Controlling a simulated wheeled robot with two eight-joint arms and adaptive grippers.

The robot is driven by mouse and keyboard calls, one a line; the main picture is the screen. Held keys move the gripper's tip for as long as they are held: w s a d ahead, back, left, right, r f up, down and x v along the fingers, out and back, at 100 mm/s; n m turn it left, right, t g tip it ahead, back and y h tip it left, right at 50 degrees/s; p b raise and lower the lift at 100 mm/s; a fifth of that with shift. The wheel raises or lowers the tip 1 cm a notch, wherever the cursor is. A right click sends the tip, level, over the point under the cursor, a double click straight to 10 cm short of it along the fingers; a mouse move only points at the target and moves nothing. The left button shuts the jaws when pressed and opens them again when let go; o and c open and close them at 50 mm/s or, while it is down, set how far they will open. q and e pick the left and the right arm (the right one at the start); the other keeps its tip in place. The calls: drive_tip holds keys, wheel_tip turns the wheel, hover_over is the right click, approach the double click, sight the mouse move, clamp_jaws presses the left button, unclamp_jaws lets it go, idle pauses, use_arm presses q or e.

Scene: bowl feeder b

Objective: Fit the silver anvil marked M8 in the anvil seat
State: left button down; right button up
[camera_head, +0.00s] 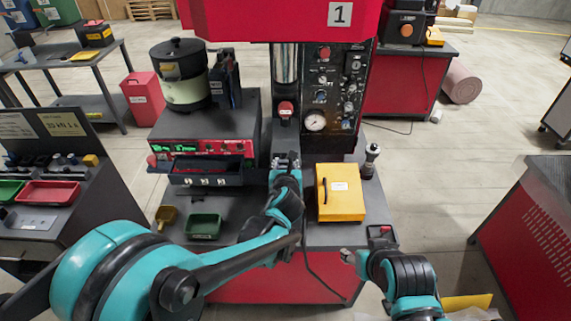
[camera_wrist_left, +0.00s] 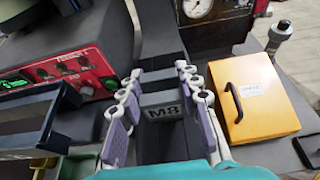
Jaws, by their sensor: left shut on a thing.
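My left gripper (camera_head: 286,160) is at the front of the red press, below its ram (camera_head: 286,112). In the left wrist view its two fingers (camera_wrist_left: 163,108) are shut on the silver anvil marked M8 (camera_wrist_left: 165,113), whose lettering faces the camera. In the head view the anvil is too small and covered to make out. The anvil seat cannot be made out; the gripper and arm cover the area under the ram.
A yellow box (camera_head: 340,192) stands close right of the left gripper, with a dark-topped cylinder (camera_head: 371,160) beyond it. The bowl feeder (camera_head: 185,80) and its control unit (camera_head: 205,148) stand to the left. A green bin (camera_head: 204,226) and yellow scoop (camera_head: 166,216) lie nearer.

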use_arm(q)
drive_tip(key=shift+f+b, duration=0.55)
drive_tip(key=shift+f, duration=0.1)
drive_tip(key=c, duration=1)
unclamp_jaws()
drive_tip(key=v, duration=1.2)
